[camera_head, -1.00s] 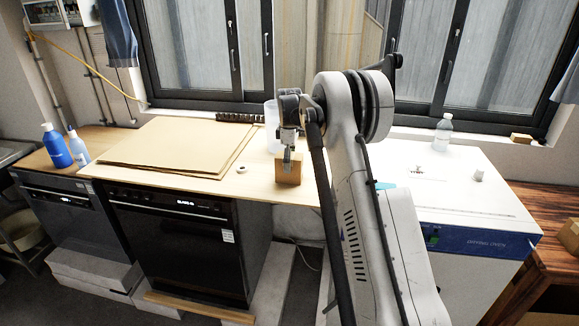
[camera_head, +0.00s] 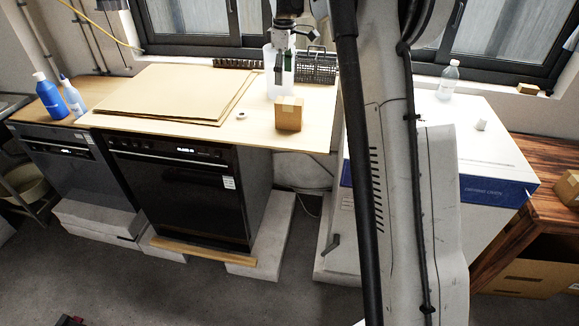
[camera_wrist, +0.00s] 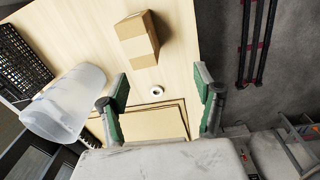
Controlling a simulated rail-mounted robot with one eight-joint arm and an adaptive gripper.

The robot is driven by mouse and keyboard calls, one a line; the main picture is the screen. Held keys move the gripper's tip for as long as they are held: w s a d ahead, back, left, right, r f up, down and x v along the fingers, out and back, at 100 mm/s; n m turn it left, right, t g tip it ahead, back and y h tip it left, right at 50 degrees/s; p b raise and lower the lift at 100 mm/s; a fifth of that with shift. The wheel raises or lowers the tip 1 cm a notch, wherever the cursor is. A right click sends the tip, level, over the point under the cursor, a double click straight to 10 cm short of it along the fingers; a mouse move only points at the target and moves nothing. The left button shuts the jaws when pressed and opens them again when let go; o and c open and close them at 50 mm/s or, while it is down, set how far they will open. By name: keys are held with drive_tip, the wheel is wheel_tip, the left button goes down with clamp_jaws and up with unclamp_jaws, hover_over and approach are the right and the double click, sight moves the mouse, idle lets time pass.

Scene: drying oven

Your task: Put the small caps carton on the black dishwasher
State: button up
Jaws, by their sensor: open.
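A small brown carton (camera_head: 288,113) stands on the light wooden top (camera_head: 200,140), near its front right end. It also shows in the wrist view (camera_wrist: 138,40); its print is unreadable, so I cannot tell that it is the caps carton. The black dishwasher (camera_head: 180,195) is under this top, which extends right past it. My gripper (camera_head: 284,68) is above and behind the carton in the head view, apart from it. In the wrist view my gripper (camera_wrist: 160,92) has its green-padded fingers wide apart with nothing between them.
A translucent container (camera_wrist: 65,100) and a black basket (camera_head: 317,68) stand behind the carton. A white tape roll (camera_head: 241,115) and flat cardboard sheets (camera_head: 165,95) lie to its left. Other cartons are on the right table (camera_head: 567,188) and windowsill (camera_head: 527,89).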

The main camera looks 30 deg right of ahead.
drive_tip(key=s+a+r+m+t, duration=0.2)
drive_tip(key=s+a+r, duration=0.3)
drive_tip(key=s, duration=0.5)
drive_tip(key=s+a+r+m+t, duration=0.1)
drive_tip(key=s+a+r+m, duration=0.15)
drive_tip(key=s+a, duration=0.65)
drive_tip(key=s+a+f+m+t, duration=0.1)
drive_tip(key=s+a+f, duration=0.1)
drive_tip(key=s, duration=0.6)
drive_tip(key=s+a+f+m+t, duration=0.1)
drive_tip(key=s+f, duration=0.3)
drive_tip(key=s, duration=0.4)
drive_tip(key=s+a+f+m+t, duration=0.1)
drive_tip(key=s+a+f+m, duration=0.1)
drive_tip(key=s, duration=0.5)
drive_tip(key=shift+s+a+f+m, duration=0.35)
drive_tip(key=shift+s+a+f, duration=0.1)
drive_tip(key=shift+f, duration=0.3)
wheel_tip(320, 180, down, 4)
drive_tip(key=b, duration=0.4)
